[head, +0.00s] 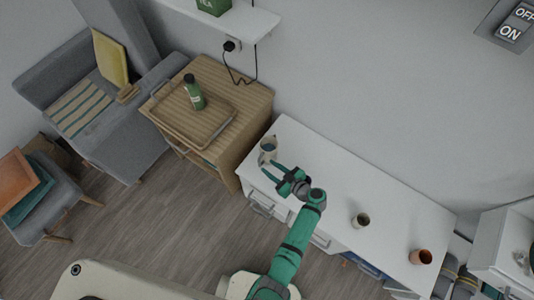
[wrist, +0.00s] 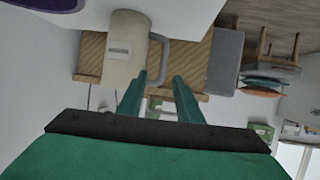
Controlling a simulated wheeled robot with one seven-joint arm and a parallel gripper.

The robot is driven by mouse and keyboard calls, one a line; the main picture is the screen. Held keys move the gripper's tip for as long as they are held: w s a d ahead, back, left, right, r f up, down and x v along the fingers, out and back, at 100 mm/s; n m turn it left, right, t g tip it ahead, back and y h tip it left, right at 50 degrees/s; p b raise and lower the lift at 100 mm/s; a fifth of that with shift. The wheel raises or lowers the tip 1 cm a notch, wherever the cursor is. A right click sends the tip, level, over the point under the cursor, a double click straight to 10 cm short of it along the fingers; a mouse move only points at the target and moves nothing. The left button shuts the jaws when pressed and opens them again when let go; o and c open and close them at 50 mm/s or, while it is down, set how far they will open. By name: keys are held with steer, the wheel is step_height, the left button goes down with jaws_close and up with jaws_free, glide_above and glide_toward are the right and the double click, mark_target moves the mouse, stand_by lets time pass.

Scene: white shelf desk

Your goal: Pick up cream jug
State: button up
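A cream-coloured jug (head: 268,146) stands upright near the left end of the white desk (head: 333,175).
Two other cups, one greyish (head: 360,220) and one brown-orange (head: 421,257), stand further right on the desk. A wooden cabinet (head: 245,110) with a tray (head: 170,112) and green bottle (head: 194,92) is left of the desk. The wall borders the desk's back.

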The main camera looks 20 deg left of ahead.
mark_target(259, 162)
steer(key=shift+x, duration=3.85)
steer(key=shift+s+f, duration=0.1)
steer(key=shift+s, duration=0.1)
steer(key=shift+c, duration=0.6)
jaws_close()
